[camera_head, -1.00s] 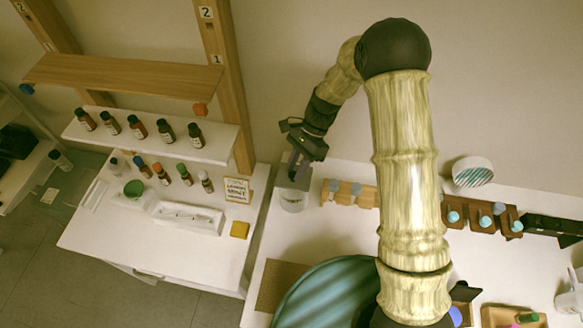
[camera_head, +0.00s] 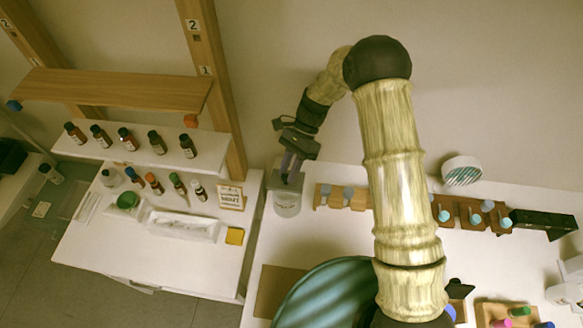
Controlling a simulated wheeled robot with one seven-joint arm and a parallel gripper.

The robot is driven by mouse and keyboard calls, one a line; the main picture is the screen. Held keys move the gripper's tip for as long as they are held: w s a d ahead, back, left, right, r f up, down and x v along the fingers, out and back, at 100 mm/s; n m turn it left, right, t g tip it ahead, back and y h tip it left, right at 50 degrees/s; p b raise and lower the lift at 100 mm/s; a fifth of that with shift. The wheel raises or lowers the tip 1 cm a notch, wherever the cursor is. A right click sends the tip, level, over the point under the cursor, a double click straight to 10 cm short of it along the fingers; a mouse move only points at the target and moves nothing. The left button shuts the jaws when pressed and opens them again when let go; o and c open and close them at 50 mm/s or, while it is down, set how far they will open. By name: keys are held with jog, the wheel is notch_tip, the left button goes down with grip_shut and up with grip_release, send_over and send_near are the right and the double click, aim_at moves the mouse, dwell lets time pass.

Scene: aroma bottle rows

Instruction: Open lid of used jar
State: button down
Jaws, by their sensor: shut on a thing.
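The used jar (camera_head: 287,204) is a clear, whitish jar standing upright on the white counter, at its left end near the wall. A grey lid (camera_head: 274,181) is at its top. My gripper (camera_head: 290,176) points down from above, with its fingers at the lid, shut on it. The fingers hide part of the lid. Whether the lid still touches the jar's rim or is slightly raised is too small to tell.
A wooden holder (camera_head: 323,196) with grey-topped pieces stands just right of the jar. A lower white table (camera_head: 150,265) with bottles, a tray and a sign (camera_head: 230,197) is at left. A shelf (camera_head: 215,150) with several dark bottles stands above it. A large dark-green round object (camera_head: 330,290) is in front.

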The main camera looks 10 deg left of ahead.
jog(key=c, duration=1.1)
grip_release()
jog(key=shift+c, duration=0.2)
notch_tip(320, 180, up, 10)
jog(key=b, duration=0.4)
jog(key=s+d+f+n+t+h+b, duration=0.1)
jog(key=s+d+n+t, duration=0.1)
jog(key=d, duration=0.6)
jog(key=s+d+f+n+t+h+b, duration=0.1)
jog(key=s+d+n+t, duration=0.2)
jog(key=d, duration=0.6)
jog(key=s+d+f+n+t+b, duration=0.1)
jog(key=s+d+n+t+b, duration=0.1)
jog(key=d, duration=0.7)
jog(key=s+n+t, duration=0.1)
jog(key=n+t, duration=0.1)
jog(key=t, duration=0.1)
jog(key=shift+h, duration=0.4)
